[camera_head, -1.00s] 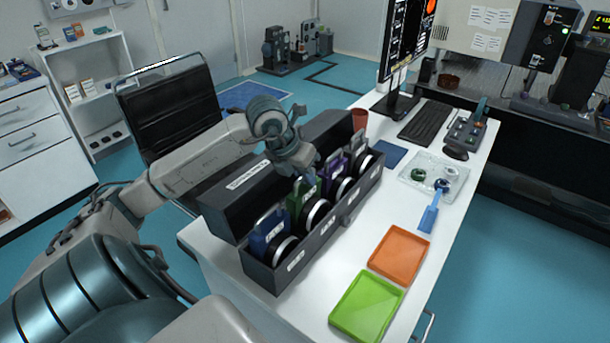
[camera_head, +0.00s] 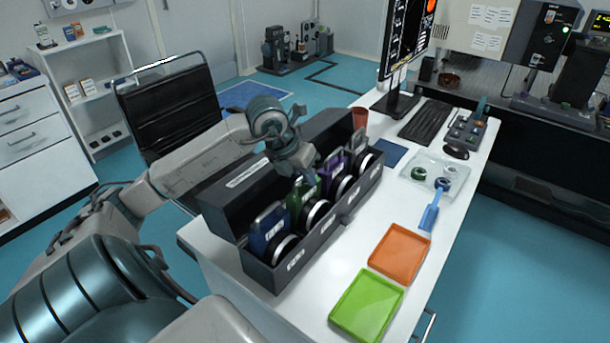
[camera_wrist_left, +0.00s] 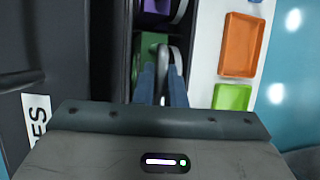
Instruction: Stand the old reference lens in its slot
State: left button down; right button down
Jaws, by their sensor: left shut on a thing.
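A dark slotted case (camera_head: 297,270) stands open on the white table and holds several lenses in coloured frames. The green-framed lens (camera_head: 302,198) sits between the blue-framed lens (camera_head: 268,230) and the purple-framed lens (camera_head: 336,172). My left gripper (camera_head: 308,168) is low over the green-framed lens. In the left wrist view its two fingers (camera_wrist_left: 160,90) are closed at the green frame (camera_wrist_left: 150,48), beside the lens's round rim. The frame's base is hidden in the case. I cannot read which lens is the old reference one. My right gripper is out of view.
An orange tray (camera_head: 400,251) and a green tray (camera_head: 366,306) lie right of the case. A clear tray (camera_head: 433,172), a blue tool (camera_head: 431,212), a keyboard (camera_head: 426,122) and a monitor (camera_head: 407,45) stand farther back. The case's raised lid (camera_head: 235,205) is close behind the lenses.

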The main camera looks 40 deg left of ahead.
pick_arm(q)
jog(key=shift+f, duration=0.25)
jog(key=c, duration=0.6)
grip_release()
jog(key=shift+r+p, duration=2.3)
jog(key=shift+r, duration=2.25)
jog(key=shift+f, duration=0.1)
